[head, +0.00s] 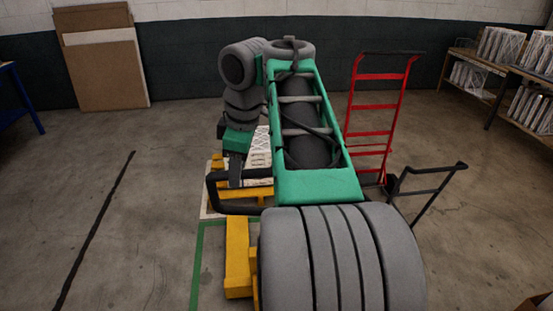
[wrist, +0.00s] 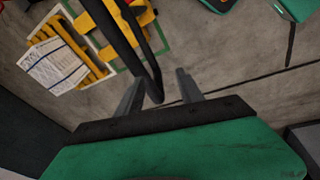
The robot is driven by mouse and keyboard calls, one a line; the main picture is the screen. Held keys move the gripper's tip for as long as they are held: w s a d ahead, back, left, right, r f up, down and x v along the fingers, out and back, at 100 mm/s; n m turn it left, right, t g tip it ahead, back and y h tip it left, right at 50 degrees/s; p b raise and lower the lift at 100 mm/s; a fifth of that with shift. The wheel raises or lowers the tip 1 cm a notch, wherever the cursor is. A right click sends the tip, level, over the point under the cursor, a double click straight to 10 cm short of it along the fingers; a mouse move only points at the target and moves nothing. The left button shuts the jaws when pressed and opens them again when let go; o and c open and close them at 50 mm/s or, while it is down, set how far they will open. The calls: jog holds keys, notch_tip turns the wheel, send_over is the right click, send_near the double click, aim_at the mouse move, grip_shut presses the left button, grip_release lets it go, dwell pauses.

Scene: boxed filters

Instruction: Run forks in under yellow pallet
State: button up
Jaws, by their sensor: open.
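A yellow pallet (head: 216,166) lies on the floor beyond my arm, with a white printed surface on it; my arm hides much of it. In the wrist view the yellow slatted pallet (wrist: 88,60) is at the upper left. A yellow piece of equipment (head: 238,258) stands nearer me and also shows in the wrist view (wrist: 110,55); its forks cannot be made out. A black bar handle (head: 213,190) loops beside my gripper (head: 236,172). In the wrist view my gripper (wrist: 158,88) is open, with the bar (wrist: 152,65) between its fingers; contact cannot be told.
A red hand truck (head: 375,104) and a black handle frame (head: 432,180) stand right of my arm. Shelves (head: 490,70) of white items line the right wall. Brown boards (head: 105,65) lean at the back. The left floor is clear, with a black line (head: 95,225).

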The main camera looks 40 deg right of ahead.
jog(key=s+d+r+n+h, duration=0.1)
jog(key=s+d+r+n, duration=0.25)
jog(key=d, duration=0.65)
jog(key=shift+m+g, duration=0.4)
jog(key=shift+m, duration=0.05)
jog(key=f+b, duration=0.4)
jog(key=w+f+b, duration=0.1)
jog(key=f+b, duration=0.1)
jog(key=f, duration=0.1)
jog(key=shift+w+d+b, duration=0.1)
jog(key=shift+d+b, duration=0.05)
jog(key=shift+b, duration=0.2)
jog(key=shift+r, duration=0.1)
grip_shut()
